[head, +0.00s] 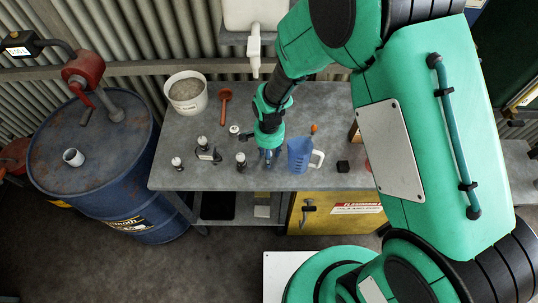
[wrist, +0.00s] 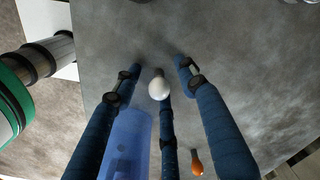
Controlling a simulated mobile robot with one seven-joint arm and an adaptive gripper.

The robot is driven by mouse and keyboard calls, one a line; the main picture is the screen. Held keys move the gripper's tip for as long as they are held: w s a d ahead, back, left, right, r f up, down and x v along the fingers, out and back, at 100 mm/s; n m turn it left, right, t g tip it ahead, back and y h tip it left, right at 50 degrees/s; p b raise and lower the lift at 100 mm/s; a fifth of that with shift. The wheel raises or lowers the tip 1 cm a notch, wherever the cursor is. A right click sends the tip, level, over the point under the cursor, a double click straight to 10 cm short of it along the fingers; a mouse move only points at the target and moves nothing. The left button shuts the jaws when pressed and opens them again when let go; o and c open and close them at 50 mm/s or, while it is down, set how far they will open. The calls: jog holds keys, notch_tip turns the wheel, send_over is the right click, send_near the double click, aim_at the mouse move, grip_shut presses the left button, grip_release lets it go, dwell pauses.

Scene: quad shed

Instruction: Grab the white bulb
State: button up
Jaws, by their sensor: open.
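The white bulb (wrist: 158,90) shows in the middle of the wrist view, between the fingers of my gripper (wrist: 160,74). Its rounded white end faces the camera and a small dark end points up in the picture. The left and right fingers stand apart with gaps to the bulb. The lower finger's tip overlaps the bulb in the picture, and I cannot tell whether they touch. In the head view my gripper (head: 267,157) points down at the grey bench near its front edge.
A blue jug (head: 299,156) stands close right of my gripper on the bench (head: 220,180). An orange item (head: 314,128) lies behind it. Small white-topped items (head: 241,160) stand to the left. A pale bucket (head: 187,92) and red plunger-like tool (head: 224,106) are farther back.

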dwell(0.3)
jog(key=c, duration=0.9)
jog(key=shift+o, duration=0.2)
jog(key=shift+r, duration=0.1)
jog(key=shift+r, duration=0.45)
jog(key=r, duration=0.2)
jog(key=shift+s+d+r, duration=0.1)
jog(key=shift+s+r, duration=0.2)
jog(key=s+d, duration=0.2)
jog(key=s, duration=0.5)
jog(key=s+d+r, duration=0.1)
jog(key=s+d, duration=0.2)
jog(key=s, duration=0.4)
jog(key=shift+s+d+r+p, duration=0.15)
jog(key=shift+d+p, duration=0.2)
jog(key=shift+p, duration=0.05)
